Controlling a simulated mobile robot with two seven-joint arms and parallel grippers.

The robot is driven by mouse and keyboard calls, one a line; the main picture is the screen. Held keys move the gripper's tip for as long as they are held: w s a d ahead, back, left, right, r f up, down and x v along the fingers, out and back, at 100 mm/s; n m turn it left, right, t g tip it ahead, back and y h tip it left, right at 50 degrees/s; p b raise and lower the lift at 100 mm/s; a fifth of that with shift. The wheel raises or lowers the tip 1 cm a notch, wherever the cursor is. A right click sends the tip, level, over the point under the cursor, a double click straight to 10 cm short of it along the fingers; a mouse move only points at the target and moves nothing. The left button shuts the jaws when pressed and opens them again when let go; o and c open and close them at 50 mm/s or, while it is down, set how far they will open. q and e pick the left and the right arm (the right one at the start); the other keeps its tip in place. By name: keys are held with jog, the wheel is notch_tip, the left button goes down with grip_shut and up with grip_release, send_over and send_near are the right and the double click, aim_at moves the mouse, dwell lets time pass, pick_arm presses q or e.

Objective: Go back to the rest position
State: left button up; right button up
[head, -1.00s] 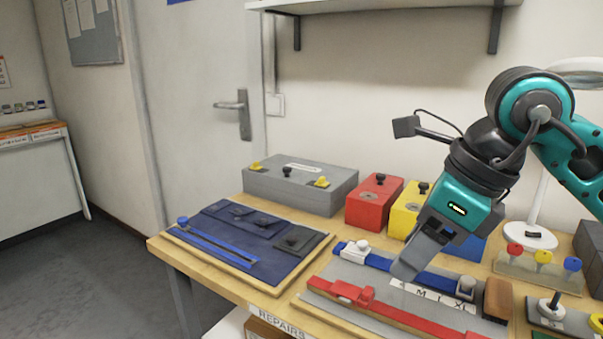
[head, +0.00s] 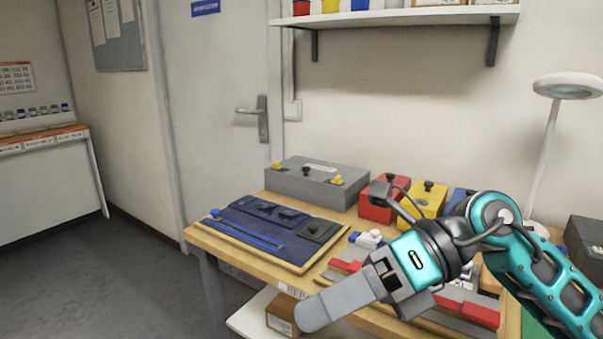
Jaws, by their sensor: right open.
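My right gripper (head: 345,298) reaches in from the right and points down to the left, over the front edge of the wooden workbench (head: 225,262). Its jaws are open and I see nothing held in them. The gripper and forearm hide much of the grey board with the red and blue strips (head: 480,312). My left gripper is out of view.
A navy panel (head: 265,240) lies at the bench's left. Behind it stand a grey case (head: 300,187), a red box (head: 375,208) and a yellow box (head: 425,205). A lamp (head: 567,88) stands at right. The floor at left is clear.

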jog(key=w+r+m+t+y+p, duration=0.2)
jog(key=w+r+m+t+y, duration=0.15)
jog(key=m+t+y, duration=0.6)
jog(key=w+d+f+m+t+h+p, duration=0.1)
jog(key=w+d+f+m+t+h, duration=0.35)
jog(key=m, duration=0.65)
jog(key=w+d+f+m+t+h, duration=0.1)
jog(key=d+f+m+t+h, duration=0.1)
jog(key=f+m+t+h, duration=0.65)
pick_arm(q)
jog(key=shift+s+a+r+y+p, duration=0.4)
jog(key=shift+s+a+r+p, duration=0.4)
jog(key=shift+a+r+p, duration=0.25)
pick_arm(e)
jog(key=s+d+f+m+g+h, duration=0.4)
jog(key=s+f+m, duration=0.2)
jog(key=f, duration=0.5)
jog(key=s+d+f+m+g+h, duration=0.3)
jog(key=s+f+m, duration=0.4)
jog(key=f, duration=0.5)
jog(key=shift+s+d+m+g+h, duration=0.2)
jog(key=shift+d+m+g+h, duration=0.15)
jog(key=shift+d+m+g, duration=0.65)
jog(key=shift+a+t, duration=0.15)
jog(key=shift+t, duration=0.1)
